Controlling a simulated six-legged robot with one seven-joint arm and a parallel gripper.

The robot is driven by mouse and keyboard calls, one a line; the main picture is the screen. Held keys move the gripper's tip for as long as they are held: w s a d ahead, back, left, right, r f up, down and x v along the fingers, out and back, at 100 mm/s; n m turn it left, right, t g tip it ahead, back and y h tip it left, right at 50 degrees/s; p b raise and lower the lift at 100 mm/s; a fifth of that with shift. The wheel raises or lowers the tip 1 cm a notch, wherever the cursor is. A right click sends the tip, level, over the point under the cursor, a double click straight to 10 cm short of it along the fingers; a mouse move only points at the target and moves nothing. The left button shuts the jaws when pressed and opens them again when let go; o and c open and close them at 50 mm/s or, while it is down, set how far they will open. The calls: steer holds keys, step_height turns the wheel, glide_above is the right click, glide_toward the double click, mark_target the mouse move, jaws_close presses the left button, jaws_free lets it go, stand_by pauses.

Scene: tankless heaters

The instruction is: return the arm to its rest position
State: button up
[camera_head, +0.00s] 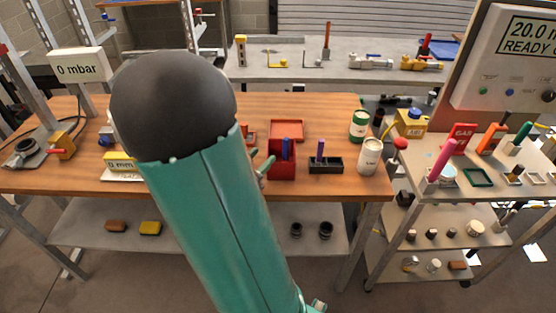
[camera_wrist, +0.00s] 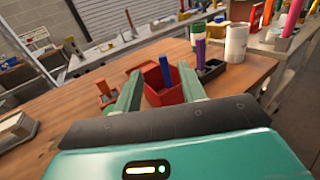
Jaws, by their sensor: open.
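My gripper (camera_wrist: 165,98) shows in the wrist view with its two green fingers spread apart and nothing between them. It is above the wooden workbench (camera_wrist: 75,120), pointing toward a red box (camera_wrist: 158,97) with a blue upright piece (camera_wrist: 165,70) in it. In the head view my teal and black arm rises across the middle and hides part of the bench. A small part of my gripper seems to show beside the arm, left of the red box (camera_head: 282,165).
A black holder (camera_head: 325,166) with a purple piece, a white can (camera_head: 369,156) and a green-and-white can (camera_head: 359,125) stand right of the red box. A tiered cart (camera_head: 440,200) with tools stands at the right. A grey bench (camera_head: 290,72) is behind.

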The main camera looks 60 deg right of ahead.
stand_by(0.3)
steer(key=a+r+m+t+y, duration=0.2)
steer(key=a+m+y, duration=0.3)
steer(key=a, duration=0.6)
steer(key=w+a+r+m+t+y, duration=0.1)
steer(key=a+r+m+y, duration=0.4)
steer(key=a, duration=0.7)
steer(key=w+a+r+m+t+y, duration=0.1)
steer(key=a+r+m+t+y, duration=0.2)
steer(key=a+m+y, duration=0.4)
steer(key=a+t+y, duration=0.1)
steer(key=a, duration=0.4)
steer(key=shift+w+a+r, duration=0.15)
steer(key=shift+w+r, duration=0.05)
steer(key=shift+w, duration=0.05)
steer(key=shift+c, duration=0.5)
steer(key=shift+d, duration=0.2)
